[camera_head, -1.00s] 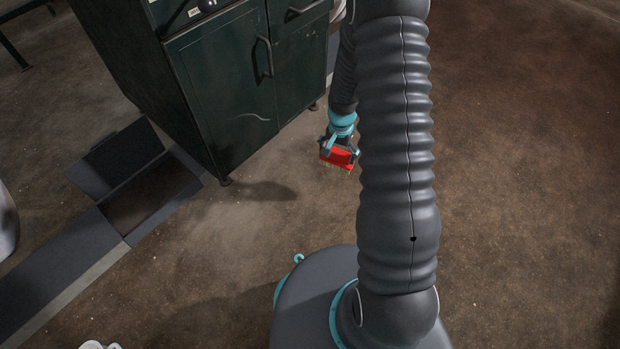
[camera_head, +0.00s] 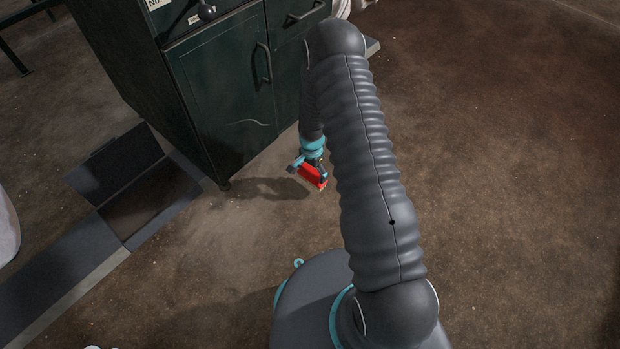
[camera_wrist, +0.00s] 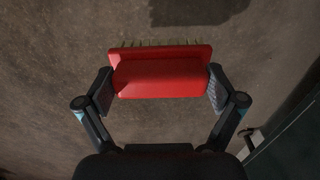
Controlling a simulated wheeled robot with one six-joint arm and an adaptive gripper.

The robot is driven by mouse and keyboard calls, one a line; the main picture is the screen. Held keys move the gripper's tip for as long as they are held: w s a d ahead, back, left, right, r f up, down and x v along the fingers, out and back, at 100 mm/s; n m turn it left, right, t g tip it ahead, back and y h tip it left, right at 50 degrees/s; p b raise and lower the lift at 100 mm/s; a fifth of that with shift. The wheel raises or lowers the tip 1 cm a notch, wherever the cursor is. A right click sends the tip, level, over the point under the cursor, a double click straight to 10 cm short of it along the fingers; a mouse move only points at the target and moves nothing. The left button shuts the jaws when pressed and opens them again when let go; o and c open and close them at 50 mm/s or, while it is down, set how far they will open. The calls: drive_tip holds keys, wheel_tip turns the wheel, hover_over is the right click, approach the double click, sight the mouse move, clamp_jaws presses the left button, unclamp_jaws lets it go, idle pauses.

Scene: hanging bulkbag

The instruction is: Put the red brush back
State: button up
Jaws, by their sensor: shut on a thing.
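The red brush (camera_head: 312,175) hangs in my gripper (camera_head: 311,172), above the brown floor and in front of the dark green cabinet. In the wrist view the brush (camera_wrist: 160,74) lies between the two fingers of my gripper (camera_wrist: 160,88), which press on its two ends. Its pale bristles show along the far edge in that view. My arm hides part of the cabinet in the head view.
The dark green cabinet (camera_head: 222,95) with doors and drawers stands at the upper left. An open floor hatch with a raised dark flap (camera_head: 113,162) lies left of it. Grey floor plates (camera_head: 45,285) run to the lower left. Open floor (camera_head: 530,180) spreads to the right.

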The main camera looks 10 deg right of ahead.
sight(310, 178)
drive_tip(key=shift+w+a+f, duration=0.2)
drive_tip(key=shift+a+f, duration=0.05)
drive_tip(key=shift+f, duration=1.9)
drive_tip(key=shift+f+b, duration=0.2)
drive_tip(key=shift+b, duration=0.2)
drive_tip(key=o, duration=0.7)
drive_tip(key=shift+o, duration=0.2)
drive_tip(key=shift+r, duration=0.1)
